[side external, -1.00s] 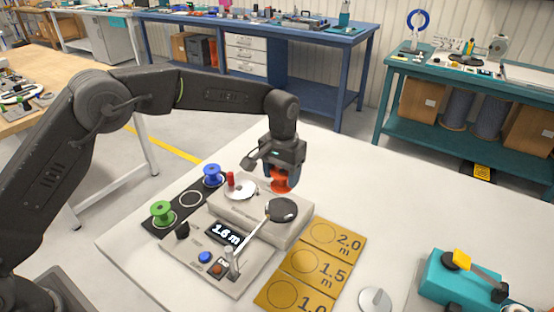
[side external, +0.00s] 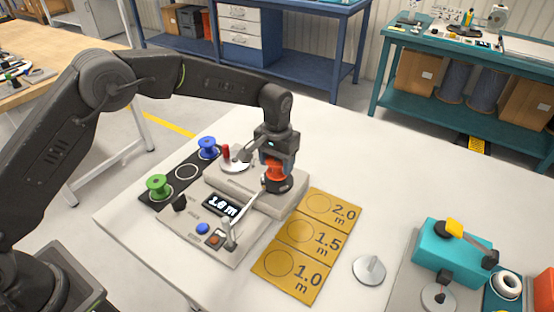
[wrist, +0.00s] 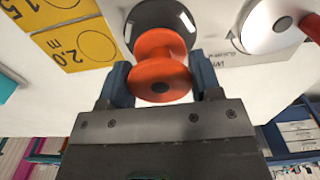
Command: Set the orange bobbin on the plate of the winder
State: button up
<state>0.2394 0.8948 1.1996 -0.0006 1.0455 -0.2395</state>
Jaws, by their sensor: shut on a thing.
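The orange bobbin (side external: 275,171) is held between the two fingers of my gripper (side external: 275,162), which is shut on it. In the wrist view the orange bobbin (wrist: 160,67) sits between the blue-grey fingertips of my gripper (wrist: 162,78). The winder (side external: 233,181) is a pale grey block on the white table. Its dark round plate (side external: 279,187) lies directly under the bobbin and is partly hidden by it. It also shows behind the bobbin in the wrist view (wrist: 140,20). Whether bobbin and plate touch, I cannot tell.
Beside the plate are the winder's silver disc (wrist: 265,22) with a red knob and a thin lever (side external: 246,210). A black strip holds a blue bobbin (side external: 207,146) and a green bobbin (side external: 158,186). Yellow length cards (side external: 293,262) lie right; a teal device (side external: 446,252) stands beyond.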

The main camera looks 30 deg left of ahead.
jog(key=shift+f, duration=1.2)
jog(key=o, duration=1)
jog(key=shift+r, duration=0.1)
notch_tip(320, 180, up, 8)
jog(key=shift+f, duration=0.1)
